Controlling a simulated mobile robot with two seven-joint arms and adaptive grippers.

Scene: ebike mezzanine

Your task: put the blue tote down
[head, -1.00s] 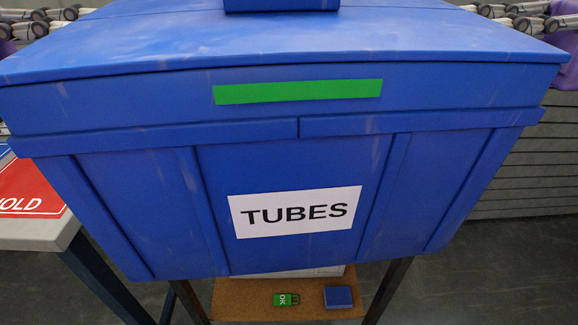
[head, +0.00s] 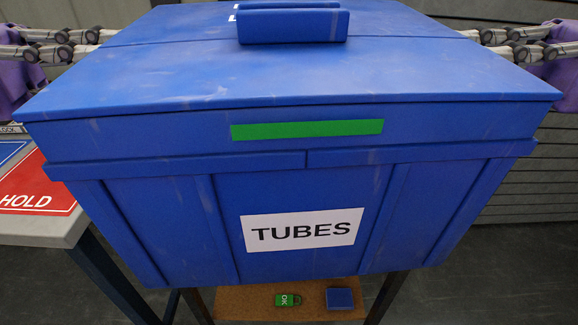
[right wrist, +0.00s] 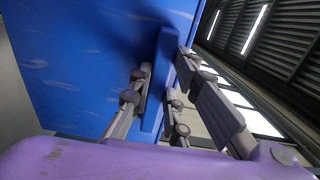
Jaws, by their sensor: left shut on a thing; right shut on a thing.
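The blue tote (head: 285,190), with a lid, a green strip and a TUBES label (head: 303,229), fills the middle of the head view and looks about level. My left gripper (head: 92,43) is at its left side and my right gripper (head: 488,42) at its right side. The lid edges hide the left fingertips' contact. In the right wrist view, my right gripper (right wrist: 158,95) is shut on a blue grip piece on the tote's side (right wrist: 80,70). The tote hides whatever is directly beneath it, so I cannot tell whether its bottom touches anything.
Dark legs (head: 388,297) and a low brown board (head: 240,304) show beneath the tote. The board carries a green padlock-like item (head: 288,300) and a small blue box (head: 339,298). A pale table (head: 50,230) with a red HOLD sign (head: 38,190) stands close at left. A slatted wall is behind.

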